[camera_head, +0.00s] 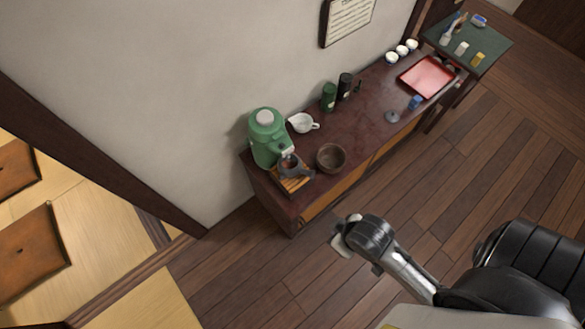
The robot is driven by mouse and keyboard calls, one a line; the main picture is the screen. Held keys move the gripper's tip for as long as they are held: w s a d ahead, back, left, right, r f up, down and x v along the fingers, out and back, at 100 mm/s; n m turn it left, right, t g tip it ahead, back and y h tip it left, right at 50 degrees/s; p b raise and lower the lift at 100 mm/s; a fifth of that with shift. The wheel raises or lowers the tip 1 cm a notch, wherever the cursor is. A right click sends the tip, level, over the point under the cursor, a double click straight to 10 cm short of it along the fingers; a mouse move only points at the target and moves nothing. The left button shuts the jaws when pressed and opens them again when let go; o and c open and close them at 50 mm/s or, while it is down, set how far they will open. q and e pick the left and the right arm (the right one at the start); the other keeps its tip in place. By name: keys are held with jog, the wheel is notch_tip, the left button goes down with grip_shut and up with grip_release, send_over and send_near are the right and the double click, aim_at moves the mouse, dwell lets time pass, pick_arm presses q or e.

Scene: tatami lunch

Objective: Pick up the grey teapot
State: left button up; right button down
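The grey teapot (289,164) is small and dark grey. It stands on a small wooden tray (303,183) at the near left end of the dark red-brown sideboard (365,125), just in front of a green dispenser pot. My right gripper (342,236) is over the floor in front of the sideboard, below and right of the teapot in the picture and apart from it. It is seen from above, and its fingers are too small and partly hidden to tell their opening. My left gripper is not in view.
The green dispenser pot (266,140) crowds the teapot's far side. A brown bowl (331,157) and a white pitcher (302,123) stand to its right. Farther along are dark green and black canisters (329,97), a red tray (428,77) and white cups (402,50). The wooden floor in front is clear.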

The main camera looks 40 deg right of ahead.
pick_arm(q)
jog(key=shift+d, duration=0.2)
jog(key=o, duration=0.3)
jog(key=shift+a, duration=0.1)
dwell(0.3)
